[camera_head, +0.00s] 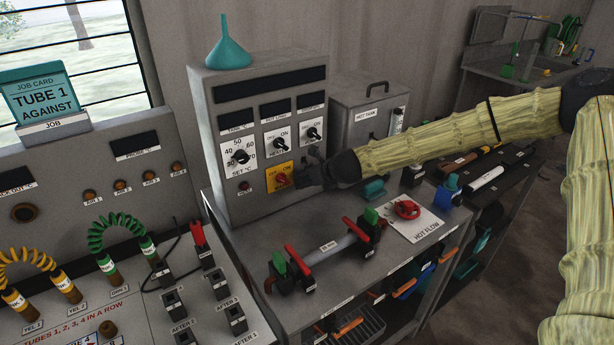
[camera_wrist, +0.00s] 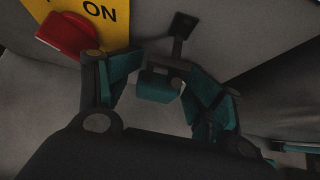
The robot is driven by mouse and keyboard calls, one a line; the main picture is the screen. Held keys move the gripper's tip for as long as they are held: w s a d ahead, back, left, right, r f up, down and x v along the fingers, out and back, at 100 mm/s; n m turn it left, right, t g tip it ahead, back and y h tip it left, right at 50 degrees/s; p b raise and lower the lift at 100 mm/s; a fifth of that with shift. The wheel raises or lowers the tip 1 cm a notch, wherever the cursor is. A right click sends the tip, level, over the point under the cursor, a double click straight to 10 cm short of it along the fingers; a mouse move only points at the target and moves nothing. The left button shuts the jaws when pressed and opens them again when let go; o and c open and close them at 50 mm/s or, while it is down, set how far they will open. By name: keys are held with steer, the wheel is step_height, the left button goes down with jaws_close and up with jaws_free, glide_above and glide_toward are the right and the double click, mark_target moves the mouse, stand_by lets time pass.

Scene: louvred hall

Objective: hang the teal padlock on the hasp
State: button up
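My gripper (camera_head: 312,177) is at the front of the grey control cabinet, just right of the yellow ON switch plate. In the wrist view its dark, teal-padded fingers (camera_wrist: 163,68) close in on both sides of the teal padlock (camera_wrist: 158,88). The padlock is level with the gripper and off the bench. A dark upright fitting on the cabinet face, which looks like the hasp (camera_wrist: 182,32), rises just beyond the padlock. Whether the shackle passes through it cannot be told. In the head view the gripper hides the padlock.
The red rotary knob (camera_wrist: 68,36) is close to the left finger. The yellow switch plate (camera_head: 279,177) carries it. A teal block (camera_head: 374,189) stands on the bench to the right, near the red HOT FLOW valve (camera_head: 407,209). A clamped tube (camera_head: 333,247) lies in front.

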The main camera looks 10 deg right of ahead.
steer(key=s+d+r, duration=0.2)
steer(key=s, duration=0.3)
steer(key=shift+s, duration=0.15)
steer(key=shift+d, duration=0.1)
stand_by(0.3)
steer(key=v, duration=1.2)
stand_by(0.6)
